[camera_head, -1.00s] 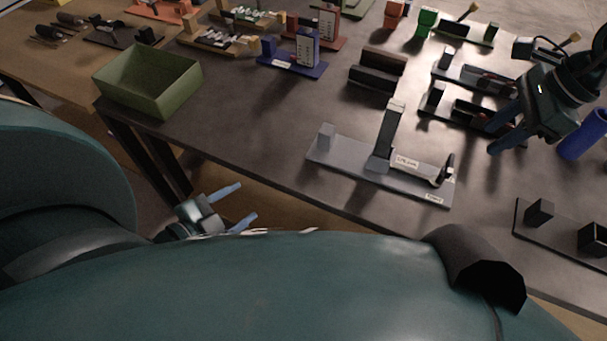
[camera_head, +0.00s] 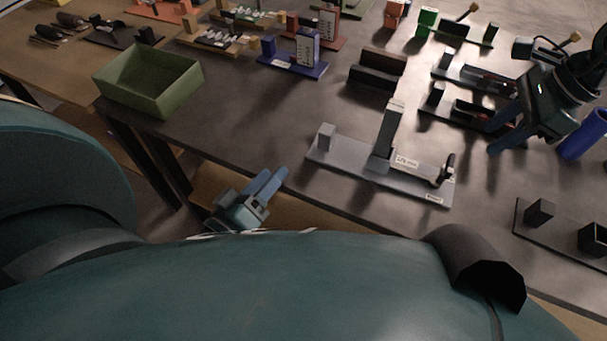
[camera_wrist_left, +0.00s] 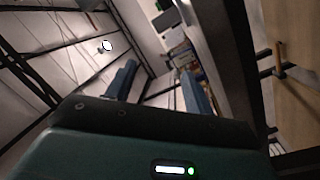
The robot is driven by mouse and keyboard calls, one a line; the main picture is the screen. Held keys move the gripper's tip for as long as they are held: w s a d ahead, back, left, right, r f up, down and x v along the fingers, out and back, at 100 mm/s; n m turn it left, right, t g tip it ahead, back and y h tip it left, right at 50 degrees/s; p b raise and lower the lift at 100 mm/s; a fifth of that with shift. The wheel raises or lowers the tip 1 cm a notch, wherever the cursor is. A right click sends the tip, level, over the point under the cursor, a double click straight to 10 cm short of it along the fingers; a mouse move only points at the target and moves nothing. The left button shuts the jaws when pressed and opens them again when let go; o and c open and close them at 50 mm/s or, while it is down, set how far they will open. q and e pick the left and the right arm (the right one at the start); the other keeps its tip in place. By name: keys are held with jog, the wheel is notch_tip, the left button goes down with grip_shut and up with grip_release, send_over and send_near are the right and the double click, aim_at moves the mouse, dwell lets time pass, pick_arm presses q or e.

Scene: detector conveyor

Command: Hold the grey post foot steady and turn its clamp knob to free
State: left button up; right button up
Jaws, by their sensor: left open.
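The grey post foot (camera_head: 340,157) lies near the front edge of the dark table. A small grey block stands at its left end, a tall tilted-looking post (camera_head: 388,130) in its middle, and a dark clamp knob (camera_head: 446,168) at its right end. My left gripper (camera_head: 271,178) is open and empty, in front of the table edge, left of the foot and apart from it. Its two blue fingers also show in the left wrist view (camera_wrist_left: 160,80), with nothing between them. My right gripper (camera_head: 494,132) looks open, beyond and right of the knob, over dark fixtures.
A green open bin (camera_head: 115,91) stands at the table's left corner. A blue fixture (camera_head: 290,65), dark blocks (camera_head: 377,70) and a blue cylinder (camera_head: 583,135) stand around the foot. A dark plate with blocks (camera_head: 560,232) lies at the right front. Bare table lies left of the foot.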

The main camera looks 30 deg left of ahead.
aim_at(324, 140)
pick_arm(q)
jog(key=w+d+n+y, duration=0.1)
jog(key=n, duration=0.7)
jog(key=w+d+n+y, duration=0.1)
jog(key=d+n, duration=0.1)
jog(key=n, duration=0.6)
jog(key=w+d+f+n+y, duration=0.1)
jog(key=w+n, duration=0.1)
jog(key=n, duration=0.7)
jog(key=shift+d, duration=0.25)
jog(key=n, duration=0.3)
jog(key=shift+w+d+f+n, duration=0.25)
jog(key=shift+w+d+n, duration=0.05)
jog(key=shift+d, duration=0.1)
jog(key=shift+w, duration=0.6)
jog(key=w, duration=1.2)
jog(key=shift+a, duration=0.15)
grip_shut()
